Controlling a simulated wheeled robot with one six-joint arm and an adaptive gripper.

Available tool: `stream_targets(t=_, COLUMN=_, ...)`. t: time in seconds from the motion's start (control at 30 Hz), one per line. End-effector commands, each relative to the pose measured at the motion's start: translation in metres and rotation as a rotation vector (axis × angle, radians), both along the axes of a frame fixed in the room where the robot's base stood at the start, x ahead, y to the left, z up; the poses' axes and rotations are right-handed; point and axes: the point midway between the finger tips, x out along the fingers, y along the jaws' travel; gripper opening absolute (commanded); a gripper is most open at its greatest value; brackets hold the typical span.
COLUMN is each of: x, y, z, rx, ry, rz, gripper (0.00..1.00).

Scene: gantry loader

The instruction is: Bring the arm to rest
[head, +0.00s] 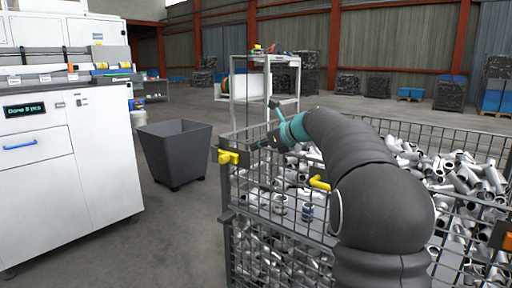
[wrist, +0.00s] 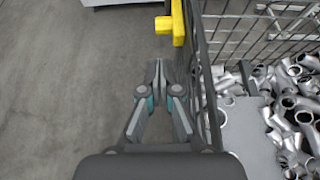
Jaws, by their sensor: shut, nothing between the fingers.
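My arm (head: 350,155) reaches out over the wire basket, bent at the elbow, dark grey with a teal ring near the wrist. My gripper (head: 262,144) is at the basket's left edge in the head view, small and partly hard to make out against the mesh. In the wrist view my gripper (wrist: 160,66) has its fingertips together, with nothing held. It points down the outside of the basket's wall, over grey floor, close beside the mesh and below a yellow latch (wrist: 170,25).
The wire basket (head: 228,185) holds many metal pipe fittings (head: 462,178). A dark bin (head: 175,150) stands on the floor left of it. A white machine (head: 100,150) with a display stands at far left. A white frame stand (head: 232,92) is behind. Floor between bin and basket is clear.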

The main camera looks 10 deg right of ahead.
Motion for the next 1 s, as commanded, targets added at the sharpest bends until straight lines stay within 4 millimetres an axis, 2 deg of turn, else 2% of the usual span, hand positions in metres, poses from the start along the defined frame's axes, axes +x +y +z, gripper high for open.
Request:
stream_targets(t=0.13, x=-0.006, y=0.004, z=0.000, rx=-0.030, ry=-0.007, rz=0.015, gripper=0.00)
stream_targets(t=0.27, x=-0.034, y=0.020, z=-0.001, rx=-0.167, ry=-0.043, rz=0.091, gripper=0.00)
stream_targets(t=0.37, x=-0.071, y=0.037, z=-0.007, rx=-0.348, ry=-0.092, rz=0.196, gripper=0.00)
stream_targets(t=0.6, x=-0.172, y=0.067, z=-0.035, rx=-0.802, ry=-0.215, rz=0.521, gripper=0.00)
stream_targets(t=0.8, x=-0.258, y=0.077, z=-0.068, rx=-1.154, ry=-0.324, rz=0.838, gripper=0.00)
stream_targets(t=1.0, x=-0.341, y=0.076, z=-0.111, rx=-1.473, ry=-0.437, rz=1.198, gripper=0.00)
